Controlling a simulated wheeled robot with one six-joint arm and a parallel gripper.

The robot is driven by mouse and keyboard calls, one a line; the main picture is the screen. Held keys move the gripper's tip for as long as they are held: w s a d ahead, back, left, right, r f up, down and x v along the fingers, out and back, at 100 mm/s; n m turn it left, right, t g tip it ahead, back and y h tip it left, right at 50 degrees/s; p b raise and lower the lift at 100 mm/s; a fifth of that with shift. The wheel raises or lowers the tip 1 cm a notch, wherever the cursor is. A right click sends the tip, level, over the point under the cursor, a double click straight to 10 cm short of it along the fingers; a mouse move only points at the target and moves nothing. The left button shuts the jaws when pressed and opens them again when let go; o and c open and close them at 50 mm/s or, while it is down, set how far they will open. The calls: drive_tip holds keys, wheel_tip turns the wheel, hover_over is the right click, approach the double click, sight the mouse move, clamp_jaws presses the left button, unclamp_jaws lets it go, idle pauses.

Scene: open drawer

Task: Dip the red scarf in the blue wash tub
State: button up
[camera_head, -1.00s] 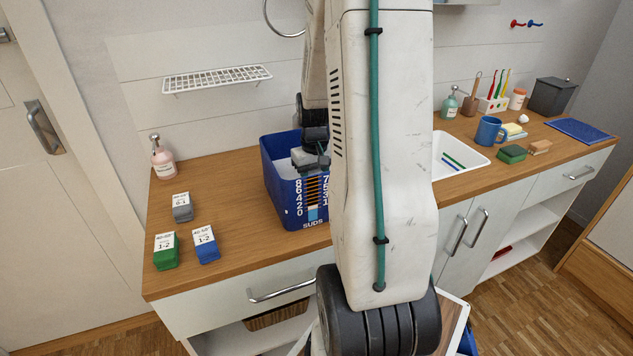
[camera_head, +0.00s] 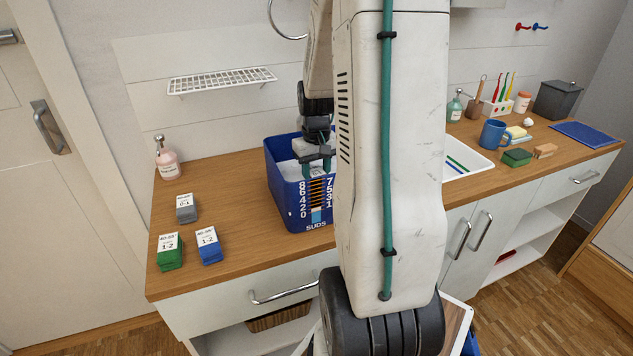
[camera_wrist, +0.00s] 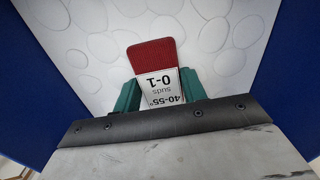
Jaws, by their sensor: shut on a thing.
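The red scarf (camera_wrist: 152,55) is a folded red piece with a white tag (camera_wrist: 160,84) reading "40-55° suds 0-1". My gripper (camera_wrist: 160,90) is shut on it, with a green finger on each side of the tag. The blue wash tub (camera_head: 284,205) stands on the counter, marked "SUDS" with a numbered scale on its front. My gripper (camera_head: 317,164) shows inside the tub's opening in the head view, where the scarf cannot be made out. In the wrist view, white suds (camera_wrist: 100,35) lie behind the scarf. Whether the scarf touches them is unclear.
Tagged grey (camera_head: 186,213), green (camera_head: 170,258) and blue (camera_head: 209,252) blocks lie left of the tub. A pink soap bottle (camera_head: 167,163) stands at the back left. A white basin (camera_head: 470,165) is to the right, partly hidden by my arm. A wire rack (camera_head: 222,79) hangs above.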

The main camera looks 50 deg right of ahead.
wheel_tip(320, 180, up, 16)
idle(0.6)
